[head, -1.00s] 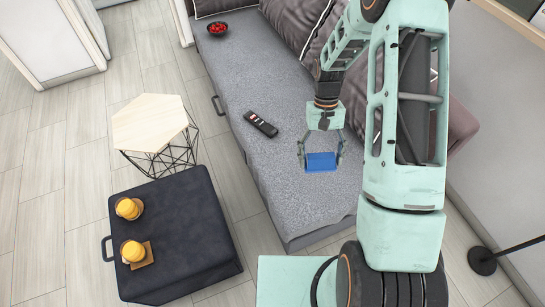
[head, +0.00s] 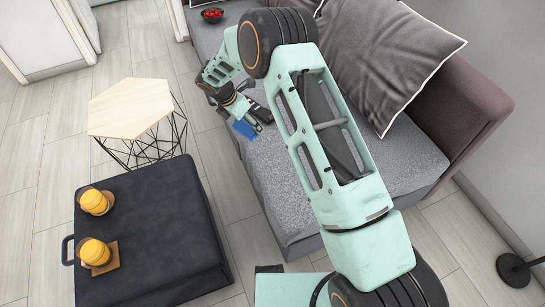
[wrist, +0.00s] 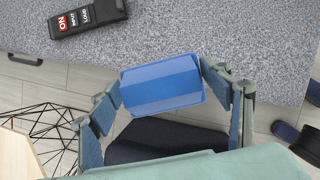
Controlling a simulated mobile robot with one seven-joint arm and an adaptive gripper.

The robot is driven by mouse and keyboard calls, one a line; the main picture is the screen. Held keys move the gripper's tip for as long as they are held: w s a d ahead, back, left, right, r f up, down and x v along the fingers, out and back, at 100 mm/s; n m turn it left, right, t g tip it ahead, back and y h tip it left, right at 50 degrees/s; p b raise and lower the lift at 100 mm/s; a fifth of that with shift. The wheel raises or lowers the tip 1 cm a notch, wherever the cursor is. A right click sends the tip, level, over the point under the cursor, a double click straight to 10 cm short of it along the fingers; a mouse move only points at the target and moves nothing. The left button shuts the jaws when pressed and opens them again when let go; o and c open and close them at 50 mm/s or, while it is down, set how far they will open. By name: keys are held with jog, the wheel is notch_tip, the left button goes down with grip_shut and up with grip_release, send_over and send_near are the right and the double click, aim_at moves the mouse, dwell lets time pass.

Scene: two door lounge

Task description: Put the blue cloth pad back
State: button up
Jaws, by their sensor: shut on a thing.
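The blue cloth pad (head: 244,129) is held in my gripper (head: 248,122), above the front edge of the grey sofa seat. In the wrist view, the pad (wrist: 162,88) sits between the two blue-lined fingers of my gripper (wrist: 163,84), gripped at its left and right ends. Below the pad in that view are the sofa edge and the dark ottoman (wrist: 160,135). In the head view my arm covers part of the sofa.
The dark ottoman (head: 165,235) carries two yellow cups (head: 94,201) (head: 94,251), the nearer on a brown pad (head: 107,265). A hexagonal wire-legged table (head: 130,107) stands beside it. A remote (wrist: 85,16) and red-filled bowl (head: 212,15) lie on the sofa (head: 285,215).

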aim_at(236, 124)
jog(key=a+f+n, duration=0.1)
jog(key=w+a+n+b, duration=0.1)
jog(key=a, duration=0.1)
jog(key=a+f+n+y+b, duration=0.1)
jog(key=shift+w+a+f+n+t, duration=0.3)
jog(key=shift+w+a+f+t, duration=0.05)
jog(key=shift+w+t, duration=0.05)
jog(key=shift+w+f, duration=0.1)
jog(key=d+f+b, duration=0.1)
jog(key=d+f, duration=0.1)
jog(key=d, duration=0.2)
jog(key=w+d+f+b, duration=0.1)
jog(key=d+f, duration=0.2)
jog(key=w+d+f+b, duration=0.1)
jog(key=d+f, duration=0.1)
jog(key=d, duration=0.2)
jog(key=shift+d+f, duration=0.35)
jog(key=shift+f, duration=0.05)
jog(key=shift+d+f+b, duration=0.55)
jog(key=shift+d+f, duration=0.4)
jog(key=shift+f, duration=0.25)
jog(key=shift+w+a+f, duration=0.1)
jog(key=shift+a+f, duration=0.05)
jog(key=shift+f, duration=1.1)
